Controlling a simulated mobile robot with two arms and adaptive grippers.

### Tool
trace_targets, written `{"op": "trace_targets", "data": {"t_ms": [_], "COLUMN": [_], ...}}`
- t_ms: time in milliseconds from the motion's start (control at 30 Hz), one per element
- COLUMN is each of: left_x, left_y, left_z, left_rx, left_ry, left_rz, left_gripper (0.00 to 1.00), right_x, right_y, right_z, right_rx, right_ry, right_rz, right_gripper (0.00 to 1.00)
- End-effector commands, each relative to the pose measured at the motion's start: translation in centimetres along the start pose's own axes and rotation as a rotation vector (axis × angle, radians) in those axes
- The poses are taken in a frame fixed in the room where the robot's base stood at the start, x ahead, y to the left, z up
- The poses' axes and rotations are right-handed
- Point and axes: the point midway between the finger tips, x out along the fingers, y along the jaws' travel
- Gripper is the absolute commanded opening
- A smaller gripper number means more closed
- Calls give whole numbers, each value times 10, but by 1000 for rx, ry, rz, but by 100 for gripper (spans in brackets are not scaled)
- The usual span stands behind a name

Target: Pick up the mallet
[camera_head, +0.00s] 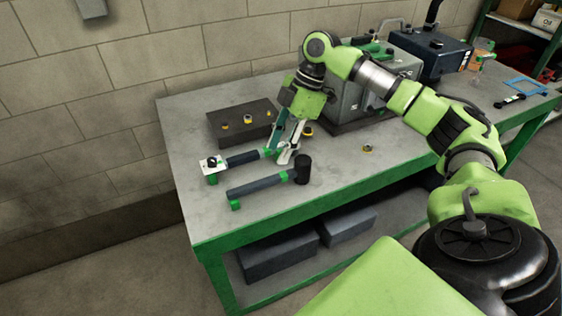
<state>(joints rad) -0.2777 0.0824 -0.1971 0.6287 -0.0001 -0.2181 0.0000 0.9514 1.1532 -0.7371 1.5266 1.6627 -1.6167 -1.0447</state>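The mallet lies on the grey workbench top (190,113), with its dark cylindrical head (303,168) at the right and its dark handle (258,187) running left to a green end. My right gripper (277,154) points down just behind the mallet, its two fingers apart with no object seen held between them. Its fingertips are near the green right end of a second dark-handled tool (243,158), which has a pale plate at its left end. I cannot tell whether they touch it. My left gripper is out of view.
A dark block (226,126) with small yellow-ringed parts sits behind the tools. A large grey machine (360,92) stands to the right of the gripper, and a dark blue box (430,58) lies beyond. A small brass part (367,149) lies on otherwise clear bench at right.

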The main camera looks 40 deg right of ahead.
Motion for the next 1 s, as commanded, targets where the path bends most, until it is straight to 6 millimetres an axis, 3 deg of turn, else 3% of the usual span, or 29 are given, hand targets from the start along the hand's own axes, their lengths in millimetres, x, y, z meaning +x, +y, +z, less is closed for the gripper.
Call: {"op": "trace_targets", "data": {"t_ms": [200, 300, 467, 700, 833, 1000], "left_x": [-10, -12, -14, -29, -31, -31], "left_y": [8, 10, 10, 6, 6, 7], "left_z": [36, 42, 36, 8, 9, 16], "left_rx": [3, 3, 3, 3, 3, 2], "left_ry": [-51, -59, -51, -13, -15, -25], "left_rz": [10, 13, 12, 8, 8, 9], "left_gripper": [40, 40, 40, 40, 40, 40], "right_x": [45, 58, 69, 100, 116, 121], "right_y": [-2, -1, -1, -3, -3, -2], "right_z": [-1, -1, -1, -5, -4, -3], "right_rx": [0, 0, 0, 1, 1, 1], "right_ry": [-2, 0, -1, -1, -1, -1], "right_rz": [-5, -3, -2, -4, -2, 0], "right_gripper": [35, 35, 35, 35, 35, 35]}}
